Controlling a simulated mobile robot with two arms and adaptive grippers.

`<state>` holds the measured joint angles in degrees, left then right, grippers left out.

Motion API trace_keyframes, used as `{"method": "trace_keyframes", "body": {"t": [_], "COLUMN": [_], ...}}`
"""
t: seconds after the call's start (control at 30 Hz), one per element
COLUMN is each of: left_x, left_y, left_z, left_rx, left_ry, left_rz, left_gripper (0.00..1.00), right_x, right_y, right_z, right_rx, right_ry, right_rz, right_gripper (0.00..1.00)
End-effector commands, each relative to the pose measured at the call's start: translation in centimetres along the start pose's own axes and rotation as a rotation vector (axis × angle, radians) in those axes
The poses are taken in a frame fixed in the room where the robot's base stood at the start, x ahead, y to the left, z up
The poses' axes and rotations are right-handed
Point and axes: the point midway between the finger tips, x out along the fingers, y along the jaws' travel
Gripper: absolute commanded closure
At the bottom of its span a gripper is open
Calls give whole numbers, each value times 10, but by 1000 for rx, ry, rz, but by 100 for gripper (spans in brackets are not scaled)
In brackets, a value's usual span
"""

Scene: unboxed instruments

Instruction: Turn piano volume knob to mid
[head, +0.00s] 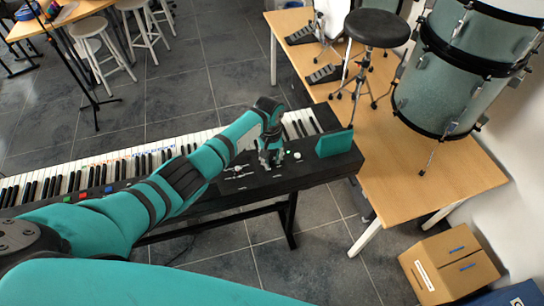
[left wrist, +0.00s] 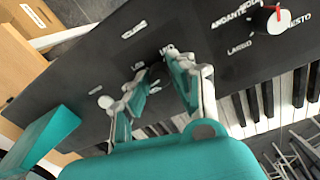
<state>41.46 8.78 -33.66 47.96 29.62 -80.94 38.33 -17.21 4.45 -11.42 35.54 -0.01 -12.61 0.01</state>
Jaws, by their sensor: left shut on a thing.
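The black piano (head: 315,172) runs across the head view, with its knob panel facing me. My left gripper (head: 270,160) comes down onto this panel near its right end. In the left wrist view its two fingers (left wrist: 163,92) are closed on the volume knob, beside printed labels that look like LO and MID. The knob itself is mostly hidden by the fingers, so its setting cannot be read. My right gripper is not in view.
A black tempo knob with a red mark (left wrist: 270,19) sits apart on the panel. A small white knob (left wrist: 105,101) is close to the fingers. A teal block (head: 335,143) stands at the piano's right end. A wooden table (head: 455,185) with drums is at right.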

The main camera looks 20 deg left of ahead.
Motion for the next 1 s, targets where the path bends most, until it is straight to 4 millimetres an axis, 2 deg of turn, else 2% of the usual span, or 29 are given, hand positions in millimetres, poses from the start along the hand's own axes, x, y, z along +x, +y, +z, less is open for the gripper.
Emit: {"method": "trace_keyframes", "body": {"t": [1.0], "left_x": [0], "left_y": [0], "left_z": [-2], "left_rx": [963], "left_ry": [-36], "left_rz": [-1], "left_gripper": [100], "right_x": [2], "right_y": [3], "right_z": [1], "right_rx": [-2], "right_ry": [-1], "right_rz": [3], "right_gripper": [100]}}
